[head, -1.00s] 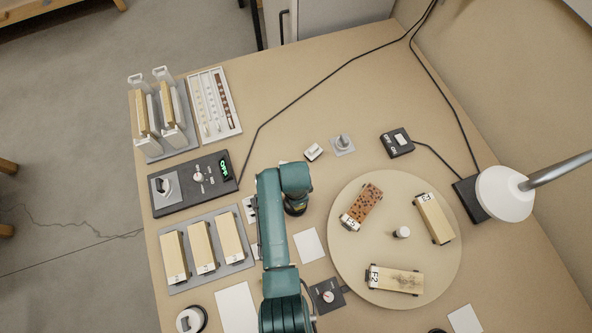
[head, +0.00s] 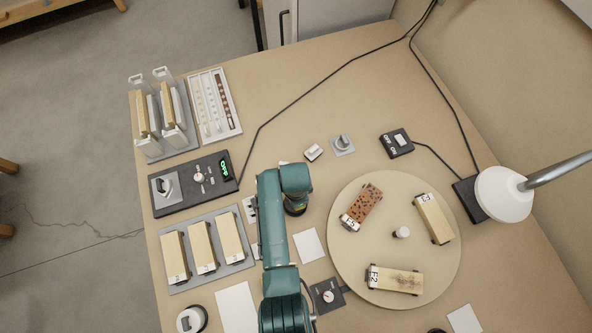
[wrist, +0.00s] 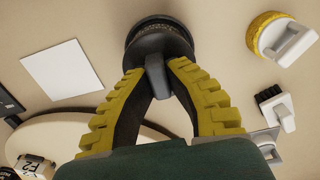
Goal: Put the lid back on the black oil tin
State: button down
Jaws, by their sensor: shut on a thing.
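In the wrist view my gripper (wrist: 157,88) has its two yellow-ridged fingers closed on the dark grey knob of a round black lid (wrist: 157,45). A dark round rim, which looks like the black oil tin (wrist: 150,20), shows around the lid's far side. The lid covers most of it, and I cannot tell whether the lid is seated or just above. In the head view my gripper (head: 296,208) points down at the bench left of the turntable, and my arm hides the lid and tin.
The round turntable (head: 440,275) with several labelled blocks stands to the right. A white sheet (head: 308,245) lies near my gripper. The wrist view shows a yellow round pad with a white handle (wrist: 285,40) and a small black brush (wrist: 272,98).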

dwell(0.9)
jog(key=c, duration=0.5)
grip_release()
jog(key=shift+r, duration=0.1)
notch_tip(320, 180, up, 7)
jog(key=p, duration=0.7)
grip_shut()
dwell(0.8)
